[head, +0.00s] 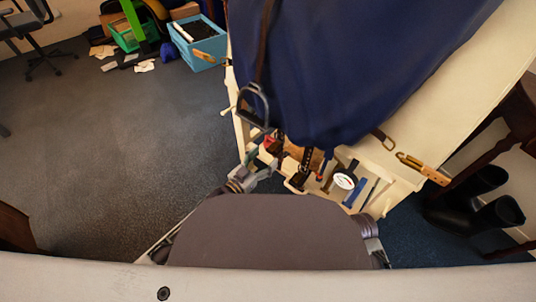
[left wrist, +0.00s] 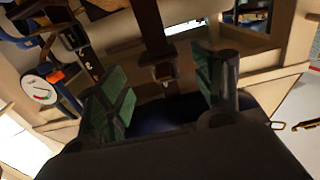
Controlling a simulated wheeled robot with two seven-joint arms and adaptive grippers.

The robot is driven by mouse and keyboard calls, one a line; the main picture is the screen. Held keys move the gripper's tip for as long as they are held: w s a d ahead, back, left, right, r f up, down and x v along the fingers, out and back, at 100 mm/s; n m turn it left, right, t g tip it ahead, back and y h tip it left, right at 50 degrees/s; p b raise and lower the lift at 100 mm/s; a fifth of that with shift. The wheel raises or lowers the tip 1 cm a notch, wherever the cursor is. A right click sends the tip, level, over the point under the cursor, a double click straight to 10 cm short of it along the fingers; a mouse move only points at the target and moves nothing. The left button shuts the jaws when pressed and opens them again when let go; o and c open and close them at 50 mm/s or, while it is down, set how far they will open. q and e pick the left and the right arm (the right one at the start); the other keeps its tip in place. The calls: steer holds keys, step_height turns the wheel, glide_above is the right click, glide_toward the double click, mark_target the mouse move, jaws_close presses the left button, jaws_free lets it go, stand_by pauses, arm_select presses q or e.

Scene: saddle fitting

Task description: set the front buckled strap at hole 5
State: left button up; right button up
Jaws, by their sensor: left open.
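A dark brown strap (left wrist: 149,25) with a metal buckle (left wrist: 163,73) hangs between the jaws of my left gripper (left wrist: 160,92) in the left wrist view. The jaws, with green pads, stand open on either side of it and appear apart from it. The strap's holes and any numbers cannot be read. In the head view my left gripper (head: 262,160) is low beside the cream stand, below the stirrup iron (head: 253,106); the strap is not clear there. My right gripper does not show.
A dark blue cloth (head: 340,60) covers the cream stand (head: 470,80). A tray with tools and a round white gauge (head: 345,181) lies close by; the gauge shows in the left wrist view (left wrist: 40,91). Black boots (head: 485,205) stand right.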

arm_select(q)
steer(key=v, duration=0.7)
steer(key=shift+s, duration=0.1)
stand_by(1.2)
